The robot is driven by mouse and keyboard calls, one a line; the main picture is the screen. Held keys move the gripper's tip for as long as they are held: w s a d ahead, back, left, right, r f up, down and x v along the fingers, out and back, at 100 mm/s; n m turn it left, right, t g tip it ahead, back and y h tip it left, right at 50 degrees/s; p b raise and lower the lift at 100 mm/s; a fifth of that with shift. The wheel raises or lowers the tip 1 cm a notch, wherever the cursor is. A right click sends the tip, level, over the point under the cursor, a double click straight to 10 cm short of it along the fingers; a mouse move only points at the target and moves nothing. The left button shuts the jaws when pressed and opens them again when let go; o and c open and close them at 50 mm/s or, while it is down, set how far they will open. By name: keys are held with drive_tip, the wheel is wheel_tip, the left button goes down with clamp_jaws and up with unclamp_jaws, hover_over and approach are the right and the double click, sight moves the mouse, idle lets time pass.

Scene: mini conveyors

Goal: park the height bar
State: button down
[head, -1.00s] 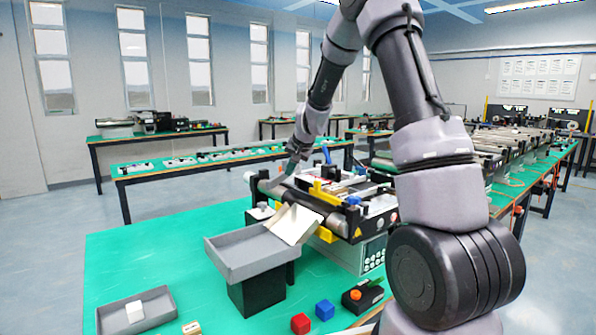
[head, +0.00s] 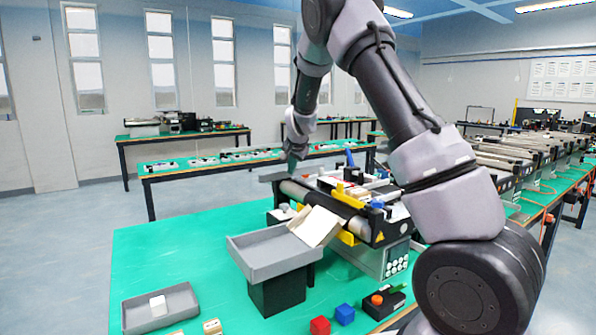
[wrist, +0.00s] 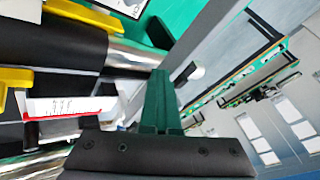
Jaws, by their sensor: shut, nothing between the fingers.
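The mini conveyor (head: 325,205) stands on the green table, with yellow side guides and a blue upright lever (head: 349,158) on top. I cannot tell for sure which part is the height bar. My gripper (head: 291,167) is at the conveyor's far left end, just above a flat grey piece (head: 276,176). Whether it touches that piece is unclear. In the wrist view the green fingers (wrist: 160,98) are together and empty. The conveyor's dark roller (wrist: 60,42), yellow guides (wrist: 15,80) and a white-and-red box (wrist: 65,106) lie to their left there.
A grey tray (head: 262,272) on a black block and a cream chute stand at the conveyor's front. A lower grey tray (head: 135,318) holds a white block. A red cube (head: 320,325), a blue cube (head: 345,314) and a button box (head: 385,302) lie at the front.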

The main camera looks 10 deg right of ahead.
drive_tip(key=shift+w+a+r, duration=0.2)
drive_tip(key=shift+w+a, duration=0.3)
drive_tip(key=shift+w, duration=0.1)
drive_tip(key=shift+a, duration=0.1)
drive_tip(key=shift+r, duration=0.15)
drive_tip(key=v, duration=1)
drive_tip(key=shift+s+d, duration=0.3)
drive_tip(key=shift+s, duration=0.1)
